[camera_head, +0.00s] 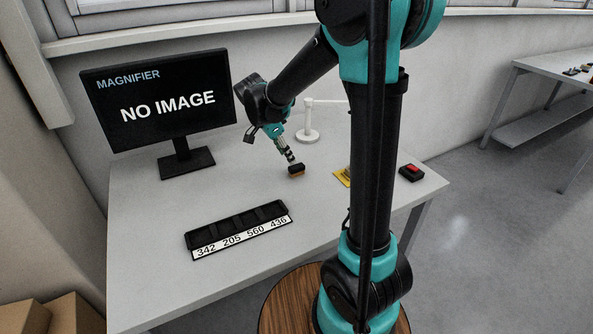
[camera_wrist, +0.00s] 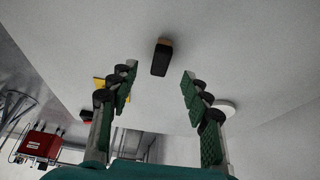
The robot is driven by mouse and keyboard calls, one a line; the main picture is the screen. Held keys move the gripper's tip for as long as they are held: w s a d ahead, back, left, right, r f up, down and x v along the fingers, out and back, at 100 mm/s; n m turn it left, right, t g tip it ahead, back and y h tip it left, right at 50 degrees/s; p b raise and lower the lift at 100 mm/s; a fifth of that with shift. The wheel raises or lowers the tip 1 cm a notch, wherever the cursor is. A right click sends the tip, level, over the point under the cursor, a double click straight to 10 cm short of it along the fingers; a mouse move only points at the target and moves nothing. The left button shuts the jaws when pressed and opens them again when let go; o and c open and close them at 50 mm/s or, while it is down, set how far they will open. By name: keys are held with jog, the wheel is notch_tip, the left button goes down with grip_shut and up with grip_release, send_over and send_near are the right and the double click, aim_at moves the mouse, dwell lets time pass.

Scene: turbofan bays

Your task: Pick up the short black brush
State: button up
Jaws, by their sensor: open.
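The short black brush (camera_head: 296,169) stands on the white table, with a black top and a brown lower part. In the wrist view the brush (camera_wrist: 161,59) shows beyond the fingertips, between the lines of the two fingers. My gripper (camera_head: 290,156) is just above the brush in the head view. In the wrist view my gripper (camera_wrist: 158,75) is open, its green padded fingers wide apart with nothing between them. I cannot tell the exact gap between fingertips and brush.
A black tray (camera_head: 190,241) with numbered labels lies at the front of the table (camera_head: 150,290). A monitor (camera_head: 160,97) stands at the back left. A white post (camera_head: 308,120) is behind the brush. A yellow item (camera_head: 342,177) and a black-and-red box (camera_head: 411,173) lie to the right.

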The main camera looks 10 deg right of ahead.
aim_at(294, 166)
jog(key=x, duration=0.8)
jog(key=shift+w+d, duration=0.2)
grip_shut()
